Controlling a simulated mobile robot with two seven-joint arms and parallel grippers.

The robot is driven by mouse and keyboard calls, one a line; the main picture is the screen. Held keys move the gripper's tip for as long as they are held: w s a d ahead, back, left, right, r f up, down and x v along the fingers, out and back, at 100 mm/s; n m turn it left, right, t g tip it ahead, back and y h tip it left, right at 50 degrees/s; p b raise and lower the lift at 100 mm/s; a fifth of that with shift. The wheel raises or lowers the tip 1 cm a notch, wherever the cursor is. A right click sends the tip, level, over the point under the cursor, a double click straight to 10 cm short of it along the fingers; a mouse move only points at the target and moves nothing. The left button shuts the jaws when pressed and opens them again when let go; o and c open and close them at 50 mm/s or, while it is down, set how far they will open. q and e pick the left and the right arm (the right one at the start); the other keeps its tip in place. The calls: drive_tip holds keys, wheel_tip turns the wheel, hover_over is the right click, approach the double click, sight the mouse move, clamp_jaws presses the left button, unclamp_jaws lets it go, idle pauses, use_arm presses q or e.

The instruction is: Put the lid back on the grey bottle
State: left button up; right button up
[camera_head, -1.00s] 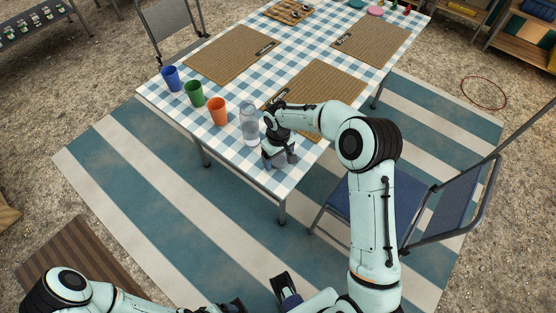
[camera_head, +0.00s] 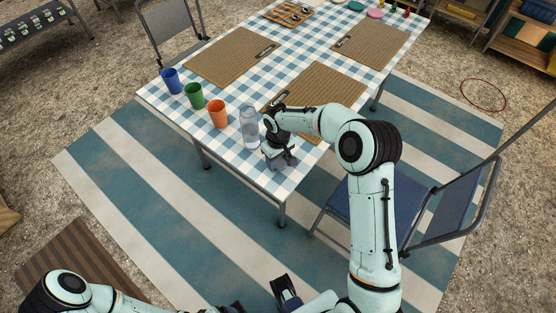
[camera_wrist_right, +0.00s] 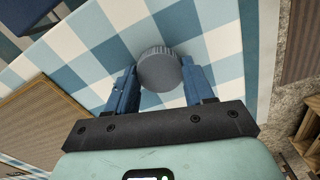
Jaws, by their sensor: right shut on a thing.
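The grey bottle (camera_head: 249,127) stands upright on the checked tablecloth near the table's front edge, clear and greyish in the head view. My right gripper (camera_head: 279,163) is just to its right, low over the table's front corner. In the right wrist view the gripper (camera_wrist_right: 160,80) is shut on the round grey lid (camera_wrist_right: 160,71), which has a ribbed rim and sits between the two blue fingers. Whether the lid still touches the cloth I cannot tell. My left gripper (camera_head: 285,290) seems to show at the bottom of the head view, its jaws unclear.
Orange (camera_head: 218,113), green (camera_head: 194,95) and blue (camera_head: 170,80) cups stand in a row left of the bottle. Woven placemats (camera_head: 232,56) lie behind. A blue chair (camera_head: 370,205) stands at the table's right. The cloth in front of the cups is clear.

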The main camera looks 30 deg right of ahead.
wheel_tip(320, 180, up, 20)
drive_tip(key=p, duration=0.2)
drive_tip(key=shift+f, duration=0.15)
drive_tip(key=m, duration=0.2)
approach(278, 162)
drive_tip(key=a+f, duration=0.1)
drive_tip(key=a, duration=0.1)
drive_tip(key=s+a+f, duration=0.1)
drive_tip(key=a, duration=0.2)
drive_tip(key=s+a+f, duration=0.1)
drive_tip(key=a, duration=0.2)
drive_tip(key=shift+a+f, duration=0.25)
drive_tip(key=shift+f, duration=0.15)
